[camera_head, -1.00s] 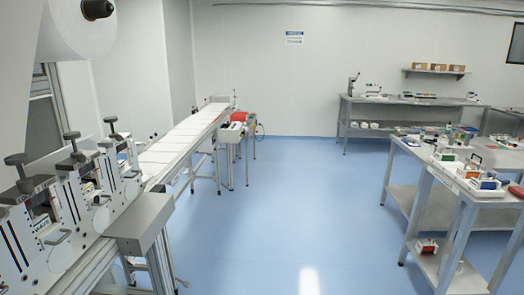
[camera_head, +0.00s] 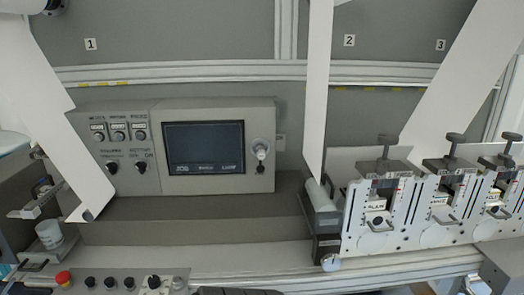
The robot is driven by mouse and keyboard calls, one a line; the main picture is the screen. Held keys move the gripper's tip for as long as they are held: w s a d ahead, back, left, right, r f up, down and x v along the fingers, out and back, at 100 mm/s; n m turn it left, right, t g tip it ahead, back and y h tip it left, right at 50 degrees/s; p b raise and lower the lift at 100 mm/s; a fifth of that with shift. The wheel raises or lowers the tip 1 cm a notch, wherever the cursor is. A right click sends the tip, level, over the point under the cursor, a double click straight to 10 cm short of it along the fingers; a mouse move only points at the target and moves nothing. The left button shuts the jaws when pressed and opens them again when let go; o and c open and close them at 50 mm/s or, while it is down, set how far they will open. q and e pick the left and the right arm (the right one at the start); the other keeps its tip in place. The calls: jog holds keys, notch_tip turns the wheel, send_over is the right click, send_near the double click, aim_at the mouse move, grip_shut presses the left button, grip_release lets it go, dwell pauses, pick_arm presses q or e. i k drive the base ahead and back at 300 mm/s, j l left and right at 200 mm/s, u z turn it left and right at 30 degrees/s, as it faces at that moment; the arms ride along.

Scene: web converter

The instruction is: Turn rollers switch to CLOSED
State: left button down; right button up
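A grey control panel (camera_head: 112,150) stands on the machine at the left. Its lower row has two black rotary switches. The left one (camera_head: 112,168) sits under a small label that may read ROLLERS, and the right one (camera_head: 140,167) is under another label. The lettering is too small to read surely, so I cannot tell which position either switch is set to.
A dark screen (camera_head: 204,147) is right of the switches, with a joystick-like knob (camera_head: 261,150) beside it. A lower button strip holds a red button (camera_head: 63,278). White webs (camera_head: 317,90) hang down, and several roller stations (camera_head: 383,210) stand at right.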

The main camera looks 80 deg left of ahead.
aim_at(112, 167)
jog(key=u, duration=3.6)
